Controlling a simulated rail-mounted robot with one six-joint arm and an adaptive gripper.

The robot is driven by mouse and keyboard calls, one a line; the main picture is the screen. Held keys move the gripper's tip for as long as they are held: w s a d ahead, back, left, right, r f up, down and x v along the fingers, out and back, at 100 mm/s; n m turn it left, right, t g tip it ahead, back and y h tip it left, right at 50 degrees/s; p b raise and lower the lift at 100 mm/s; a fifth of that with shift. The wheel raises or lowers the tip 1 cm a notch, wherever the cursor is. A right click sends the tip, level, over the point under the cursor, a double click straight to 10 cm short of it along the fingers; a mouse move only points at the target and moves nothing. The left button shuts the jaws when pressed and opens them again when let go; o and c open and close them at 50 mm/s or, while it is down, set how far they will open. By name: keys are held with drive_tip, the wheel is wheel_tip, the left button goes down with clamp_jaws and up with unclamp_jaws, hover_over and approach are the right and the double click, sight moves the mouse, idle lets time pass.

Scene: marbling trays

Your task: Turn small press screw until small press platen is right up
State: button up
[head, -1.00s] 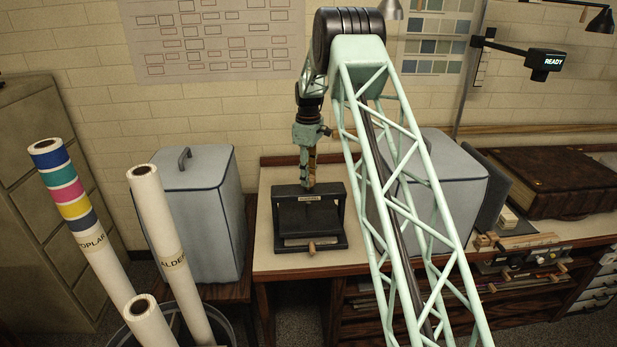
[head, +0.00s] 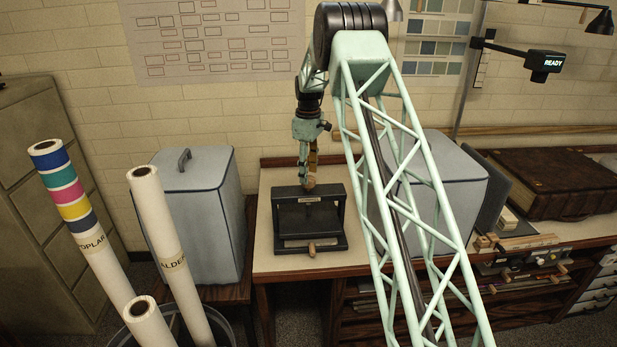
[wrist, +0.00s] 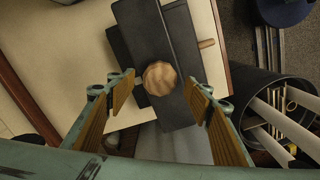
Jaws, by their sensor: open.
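The small press (head: 333,216) is a black frame standing on the pale bench top. Its screw has a round wooden knob (head: 310,184) on top of the crossbeam; the knob also shows from above in the wrist view (wrist: 160,78). My gripper (wrist: 161,84) points down at the knob, its two wood-faced fingers spread. The fingertips lie either side of the knob in that view, with gaps showing. The knob is not gripped. The platen inside the frame is dark and hard to make out, so I cannot tell its height.
A wooden handle (head: 312,248) sticks out at the press front. A grey covered box (head: 200,215) stands left of the bench and another (head: 447,185) to the right, partly behind my arm. Paper rolls (head: 172,243) stand at the front left. Bench top around the press is clear.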

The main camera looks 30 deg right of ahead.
wheel_tip(320, 180, up, 10)
drive_tip(key=shift+f, duration=0.2)
idle(0.3)
idle(0.4)
drive_tip(key=s+a+r+m+t+b, duration=0.1)
drive_tip(key=s+a+r+m+b, duration=0.15)
drive_tip(key=s+a+r, duration=0.9)
drive_tip(key=s+a+r+m+b, duration=0.1)
drive_tip(key=s+a+r, duration=0.15)
drive_tip(key=s, duration=0.35)
drive_tip(key=s+a+r+t+b, duration=0.1)
drive_tip(key=s+a+r, duration=0.1)
drive_tip(key=s+r, duration=0.25)
drive_tip(key=s+a+r+m+b, duration=0.1)
drive_tip(key=s+a+r, duration=0.1)
drive_tip(key=s, duration=0.5)
drive_tip(key=s+a+f+m+b, duration=0.1)
drive_tip(key=s+a+f, duration=0.2)
drive_tip(key=s, duration=1)
drive_tip(key=s+a+f+m+t+b, duration=0.1)
drive_tip(key=s+a+f+b, duration=0.1)
drive_tip(key=s, duration=1.1)
drive_tip(key=s+a+f+m+t+b, duration=0.1)
drive_tip(key=s+a+f, duration=0.3)
drive_tip(key=s, duration=0.9)
drive_tip(key=shift+s+a+f+m+b, duration=0.15)
drive_tip(key=shift+a+f+m+b, duration=0.2)
drive_tip(key=shift+b, duration=0.25)
drive_tip(key=shift+r, duration=0.1)
